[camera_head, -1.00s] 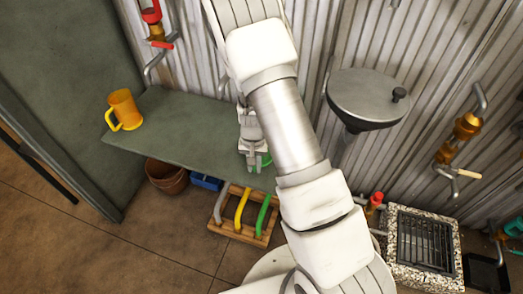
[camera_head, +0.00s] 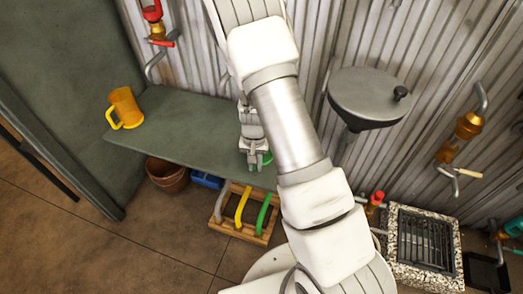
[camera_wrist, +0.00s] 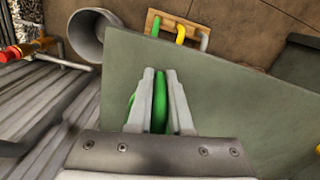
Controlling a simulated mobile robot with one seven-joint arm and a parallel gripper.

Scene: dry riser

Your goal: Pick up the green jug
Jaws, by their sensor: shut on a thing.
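The green jug shows in the head view as a small green patch (camera_head: 266,158) at the right end of the grey-green shelf (camera_head: 180,137); my arm hides most of it. In the wrist view a green upright part, likely its handle (camera_wrist: 160,100), stands between my fingers, and more green (camera_wrist: 132,103) shows at their left. My gripper (camera_head: 253,165) is shut on the green jug. In the wrist view its fingertips (camera_wrist: 160,72) point towards the shelf's edge. Whether the jug touches the shelf cannot be told.
An orange jug (camera_head: 124,107) stands on the shelf's left end. Below are a brown pot (camera_head: 166,175), a blue box (camera_head: 207,180) and a wooden rack (camera_head: 238,230) with coloured curved bars. A round grey basin (camera_head: 362,98) and brass valve (camera_head: 466,126) are at the right.

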